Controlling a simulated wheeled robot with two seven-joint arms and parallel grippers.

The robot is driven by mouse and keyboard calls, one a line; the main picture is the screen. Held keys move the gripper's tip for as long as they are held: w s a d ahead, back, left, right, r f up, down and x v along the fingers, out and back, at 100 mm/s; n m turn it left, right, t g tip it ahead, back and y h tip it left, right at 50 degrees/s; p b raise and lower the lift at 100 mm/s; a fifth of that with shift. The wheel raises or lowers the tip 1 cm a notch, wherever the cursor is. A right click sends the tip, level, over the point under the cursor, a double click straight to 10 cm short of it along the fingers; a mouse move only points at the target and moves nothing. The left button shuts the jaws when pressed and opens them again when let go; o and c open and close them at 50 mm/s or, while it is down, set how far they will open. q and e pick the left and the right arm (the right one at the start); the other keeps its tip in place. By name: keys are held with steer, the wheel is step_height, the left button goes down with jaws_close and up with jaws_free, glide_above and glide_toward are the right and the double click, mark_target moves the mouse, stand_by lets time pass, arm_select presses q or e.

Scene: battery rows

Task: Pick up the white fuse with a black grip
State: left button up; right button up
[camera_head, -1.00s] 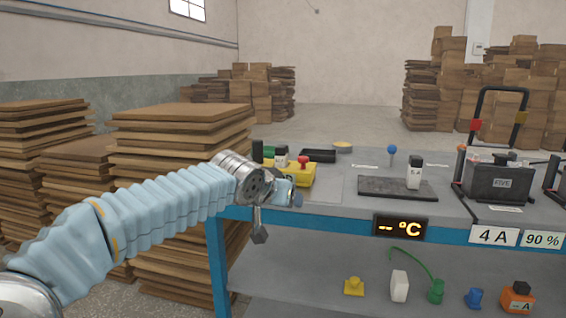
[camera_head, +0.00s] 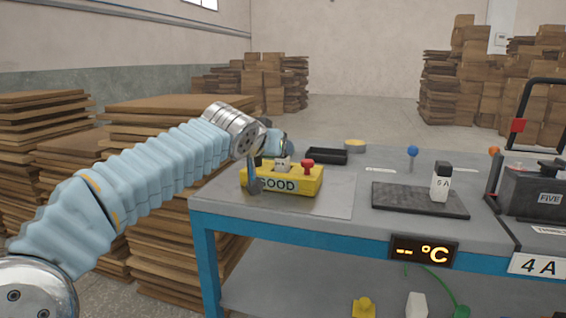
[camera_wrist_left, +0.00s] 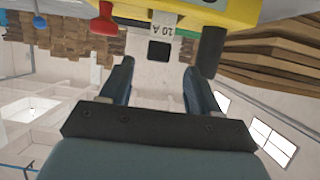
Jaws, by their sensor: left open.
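A white fuse (camera_head: 283,163) stands in the yellow box marked GOOD (camera_head: 307,184) on the bench. In the left wrist view, upside down, this fuse (camera_wrist_left: 165,27) reads 20 A and has a black grip (camera_wrist_left: 160,51). A second white fuse with a black grip (camera_head: 441,184) stands on the dark mat (camera_head: 400,199). My left gripper (camera_head: 270,160) is open and empty at the yellow box. In the left wrist view its fingers (camera_wrist_left: 159,68) point towards the 20 A fuse, whose grip shows between and beyond the tips. My right gripper is out of view.
Behind are a black tray (camera_head: 325,156) and a blue-topped pin (camera_head: 412,152). Board stacks (camera_head: 150,106) stand left of the bench.

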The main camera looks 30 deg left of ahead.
mark_target(282, 163)
arm_select(q)
steer(key=x, duration=0.6)
steer(key=shift+w+f+p, duration=0.2)
steer(key=shift+w+p, duration=0.15)
jaws_close()
